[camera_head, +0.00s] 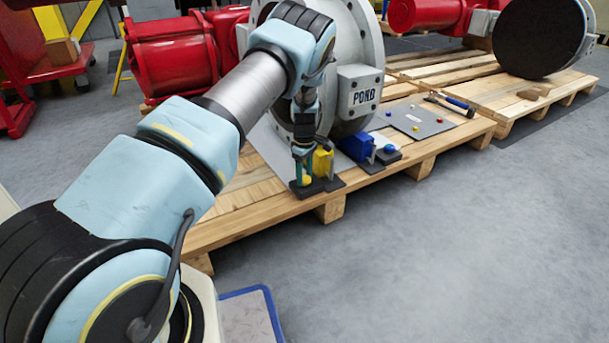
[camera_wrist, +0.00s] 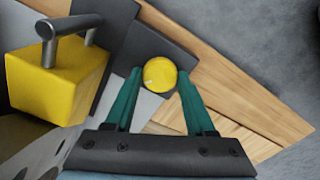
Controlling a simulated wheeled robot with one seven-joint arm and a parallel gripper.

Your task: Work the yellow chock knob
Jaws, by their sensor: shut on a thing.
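The yellow chock knob (camera_wrist: 160,75) is a round yellow ball on a dark base plate. In the head view the yellow knob (camera_head: 305,180) shows low at the pallet's front edge, just under my gripper (camera_head: 301,168). In the wrist view my gripper (camera_wrist: 158,88) has its two green fingers on either side of the knob, shut on it. The yellow chock block (camera_wrist: 58,85) with a grey metal handle stands to the left of the knob. It also shows in the head view (camera_head: 323,161), right beside my gripper.
A blue chock (camera_head: 357,147) with a blue knob (camera_head: 390,149) sits to the right on the wooden pallet (camera_head: 240,222). The large grey valve body marked POND (camera_head: 364,97) stands close behind. A grey panel (camera_head: 412,119) and a hammer (camera_head: 452,102) lie further right.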

